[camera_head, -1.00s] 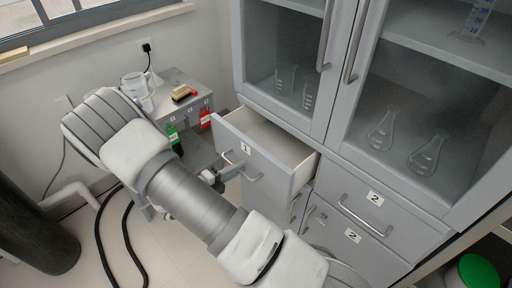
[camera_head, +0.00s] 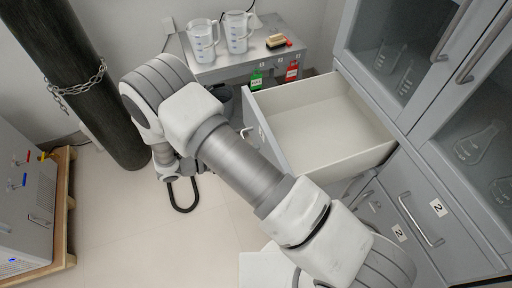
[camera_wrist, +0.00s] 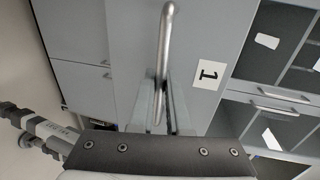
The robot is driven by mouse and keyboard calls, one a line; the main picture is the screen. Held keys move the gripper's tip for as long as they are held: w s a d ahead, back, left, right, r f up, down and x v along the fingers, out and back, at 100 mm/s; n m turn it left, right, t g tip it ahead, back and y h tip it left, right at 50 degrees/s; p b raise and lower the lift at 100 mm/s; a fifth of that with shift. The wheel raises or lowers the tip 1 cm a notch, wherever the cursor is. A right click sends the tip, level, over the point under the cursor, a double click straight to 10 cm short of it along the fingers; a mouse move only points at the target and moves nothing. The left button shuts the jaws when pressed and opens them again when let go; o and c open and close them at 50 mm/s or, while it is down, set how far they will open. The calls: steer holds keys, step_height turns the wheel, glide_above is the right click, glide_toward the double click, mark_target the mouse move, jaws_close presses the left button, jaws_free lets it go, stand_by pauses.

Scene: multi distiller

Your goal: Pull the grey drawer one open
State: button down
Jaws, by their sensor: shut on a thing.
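The grey drawer one (camera_head: 325,122) stands well out from the cabinet in the head view, its pale inside empty. Its front panel (camera_wrist: 190,30) fills the middle of the wrist view, with a white label "1" (camera_wrist: 208,74). The curved metal handle (camera_wrist: 167,38) runs between the fingers of my gripper (camera_wrist: 161,100), which is shut on it. In the head view my arm hides the gripper and part of the drawer front.
The grey cabinet (camera_head: 430,165) with drawers marked 2 stands to the right, glass doors above. A small table (camera_head: 240,67) with two jugs (camera_head: 237,32) is behind. A dark chained cylinder (camera_head: 85,80) stands left. The floor (camera_head: 130,230) at lower left is clear.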

steer(key=c, duration=0.9)
jaws_free()
steer(key=shift+a, duration=0.1)
steer(key=p+v, duration=0.1)
steer(key=v, duration=1.6)
steer(key=shift+a, duration=0.1)
